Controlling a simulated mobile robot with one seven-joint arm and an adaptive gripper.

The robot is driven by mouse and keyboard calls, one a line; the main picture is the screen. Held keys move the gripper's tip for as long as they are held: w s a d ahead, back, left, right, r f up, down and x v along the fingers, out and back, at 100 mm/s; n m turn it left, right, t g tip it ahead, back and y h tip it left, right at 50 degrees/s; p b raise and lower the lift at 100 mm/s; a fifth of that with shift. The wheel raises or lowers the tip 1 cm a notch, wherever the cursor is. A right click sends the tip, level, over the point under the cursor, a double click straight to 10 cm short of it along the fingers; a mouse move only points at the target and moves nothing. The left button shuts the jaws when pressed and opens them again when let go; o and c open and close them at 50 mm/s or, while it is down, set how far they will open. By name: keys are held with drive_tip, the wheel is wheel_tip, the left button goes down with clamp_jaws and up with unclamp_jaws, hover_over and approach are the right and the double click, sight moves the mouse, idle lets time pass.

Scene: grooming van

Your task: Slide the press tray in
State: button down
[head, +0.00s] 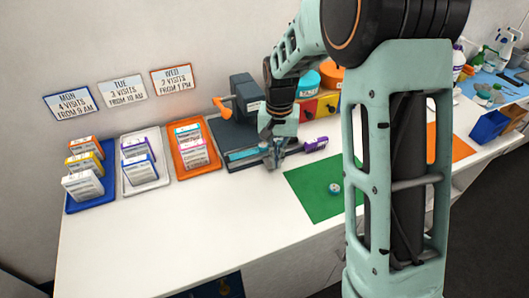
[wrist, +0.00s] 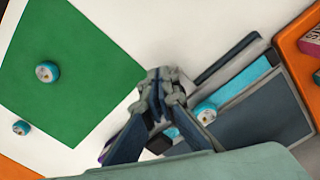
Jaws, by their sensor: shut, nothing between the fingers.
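The press (head: 246,92) is a dark grey block with an orange lever, standing on a dark base at the back of the counter. Its tray (head: 246,153), with a teal strip, lies along the front of the base. In the wrist view the teal strip (wrist: 244,84) lies between a dark bar and the grey base plate (wrist: 262,125). Contact with the tray cannot be told.
A green mat (head: 308,190) with a tin (head: 335,188) lies to the right. A purple item (head: 316,145) lies just right of my gripper. Orange (head: 183,172), white and blue trays of boxes stand left. The front counter is clear.

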sight(266, 146)
drive_tip(key=shift+w+a+p, duration=0.45)
drive_tip(key=shift+w+a, duration=0.2)
drive_tip(key=shift+w, duration=0.9)
drive_tip(key=shift+w+a+p, duration=0.5)
drive_tip(key=shift+w+a, duration=0.1)
drive_tip(key=shift+w, duration=0.9)
drive_tip(key=shift+w+a+p, duration=0.45)
drive_tip(key=shift+w+a, duration=0.2)
drive_tip(key=shift+w, duration=0.9)
drive_tip(key=shift+s+d+b, duration=0.15)
drive_tip(key=shift+s+d, duration=0.05)
drive_tip(key=shift+s, duration=0.3)
drive_tip(key=shift+s+d+b, duration=0.15)
drive_tip(key=shift+s+d, duration=0.05)
drive_tip(key=shift+s, duration=0.25)
drive_tip(key=shift+r+p, duration=2.25)
drive_tip(key=shift+r, duration=1.3)
